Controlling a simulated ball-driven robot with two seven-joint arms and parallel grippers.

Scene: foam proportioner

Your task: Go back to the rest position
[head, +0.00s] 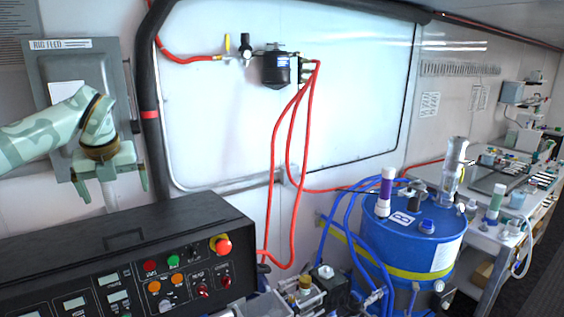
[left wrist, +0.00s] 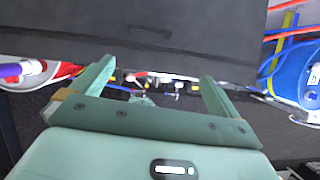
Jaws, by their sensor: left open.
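My left gripper (head: 112,190) is pale green and comes in from the left in the head view. It hangs fingers down in front of the grey electrical box (head: 65,62) marked RIG FEED, above the back of the black control console (head: 110,235). In the left wrist view its two fingers (left wrist: 152,88) are spread apart with nothing between them. The dark console top (left wrist: 160,30) fills the upper part of that view. My right gripper is in neither view.
A blue drum (head: 425,245) with a yellow band and hoses stands right of the console. Red hoses (head: 290,150) hang from a black filter unit (head: 276,68) on the wall. A cluttered bench (head: 485,235) runs along the right. The red emergency button (head: 220,244) stands out from the console.

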